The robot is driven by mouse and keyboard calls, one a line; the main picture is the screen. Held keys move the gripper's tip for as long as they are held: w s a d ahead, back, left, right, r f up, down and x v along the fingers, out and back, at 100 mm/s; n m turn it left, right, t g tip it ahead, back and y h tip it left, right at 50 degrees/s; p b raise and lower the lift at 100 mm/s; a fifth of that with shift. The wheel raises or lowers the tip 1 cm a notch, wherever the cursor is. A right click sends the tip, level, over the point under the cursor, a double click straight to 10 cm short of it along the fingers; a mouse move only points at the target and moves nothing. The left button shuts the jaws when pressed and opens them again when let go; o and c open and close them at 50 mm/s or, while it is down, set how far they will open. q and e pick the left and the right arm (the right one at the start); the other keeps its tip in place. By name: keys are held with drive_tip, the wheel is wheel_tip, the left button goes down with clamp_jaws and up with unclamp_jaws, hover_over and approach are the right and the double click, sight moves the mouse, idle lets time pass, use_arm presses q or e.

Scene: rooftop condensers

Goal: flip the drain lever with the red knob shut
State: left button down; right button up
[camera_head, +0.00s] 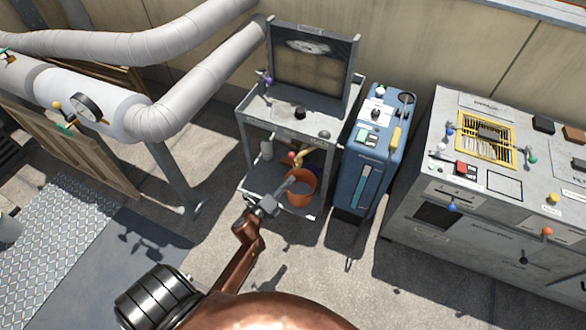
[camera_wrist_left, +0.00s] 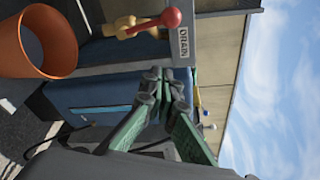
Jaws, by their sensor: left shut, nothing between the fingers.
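The drain lever's red knob (camera_head: 292,155) shows small in the head view, beside a brass valve (camera_head: 300,158) under the cart's top. In the left wrist view the red knob (camera_wrist_left: 172,17) is close, on a lever from the brass valve (camera_wrist_left: 125,27), with a DRAIN plate (camera_wrist_left: 183,42) beside it. My left gripper (camera_head: 284,187) is in front of the cart, below the knob in the head view. Its green-padded fingers (camera_wrist_left: 165,80) are shut, empty and apart from the knob. My right gripper is not in view.
An orange bucket (camera_head: 303,188) stands on the cart's lower shelf (camera_head: 262,180), close to my left gripper. A blue machine (camera_head: 372,150) stands just right of the cart. A grey cabinet (camera_head: 480,215) is further right. Insulated pipes (camera_head: 120,45) run at the upper left.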

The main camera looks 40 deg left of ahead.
sight(295, 162)
use_arm(q)
drive_tip(key=w+a, duration=0.1)
drive_tip(key=w, duration=0.1)
drive_tip(key=w+a+b, duration=0.1)
drive_tip(key=w, duration=0.2)
drive_tip(key=w+a+b, duration=0.1)
drive_tip(key=w, duration=0.2)
drive_tip(key=shift+w+a+r, duration=0.25)
drive_tip(key=shift+a+r, duration=0.05)
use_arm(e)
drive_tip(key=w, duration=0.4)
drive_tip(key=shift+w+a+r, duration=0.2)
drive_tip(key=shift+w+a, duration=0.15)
